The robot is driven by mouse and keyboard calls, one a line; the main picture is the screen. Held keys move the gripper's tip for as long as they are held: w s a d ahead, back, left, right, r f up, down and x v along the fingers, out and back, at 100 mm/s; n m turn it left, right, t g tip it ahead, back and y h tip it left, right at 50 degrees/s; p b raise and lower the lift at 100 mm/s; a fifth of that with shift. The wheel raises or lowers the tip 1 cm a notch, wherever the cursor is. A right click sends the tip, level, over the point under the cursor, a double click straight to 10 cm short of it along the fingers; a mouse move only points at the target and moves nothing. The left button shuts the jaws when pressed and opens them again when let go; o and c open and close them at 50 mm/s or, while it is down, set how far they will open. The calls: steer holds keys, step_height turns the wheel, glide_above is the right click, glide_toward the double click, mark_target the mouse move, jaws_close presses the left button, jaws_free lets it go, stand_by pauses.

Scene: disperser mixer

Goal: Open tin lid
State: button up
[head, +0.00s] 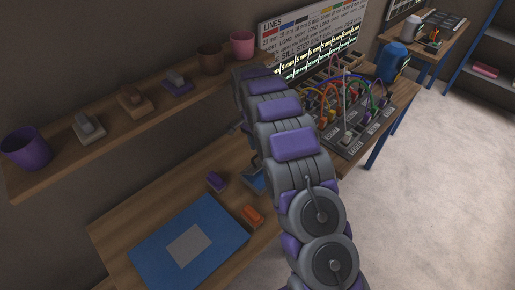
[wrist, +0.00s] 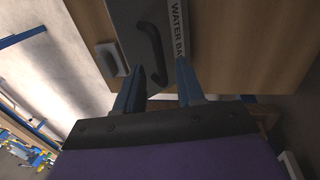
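In the wrist view my gripper (wrist: 160,68) is open, its two blue fingers apart. Ahead of it is a grey lid-like panel (wrist: 128,20) with a curved black handle (wrist: 151,45). The handle's near end shows between the fingertips; I cannot tell whether they touch it. A white label (wrist: 178,25) beside the handle reads "WATER BA", cut off by a finger. No object is clearly recognisable as a tin.
A wooden bench (head: 110,232) holds a blue mat (head: 150,250), a purple block (head: 215,181) and an orange item (head: 253,215). A wall shelf (head: 60,165) carries cups. A cable panel (head: 350,140) stands right of my arm. Floor (head: 440,190) at right is clear.

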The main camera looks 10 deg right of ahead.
steer(key=shift+s+r, duration=0.45)
steer(key=shift+r, duration=0.15)
steer(key=shift+s+r, duration=0.1)
steer(key=shift+s, duration=0.45)
steer(key=s+r+p, duration=0.1)
steer(key=s, duration=1.3)
steer(key=shift+d, duration=0.4)
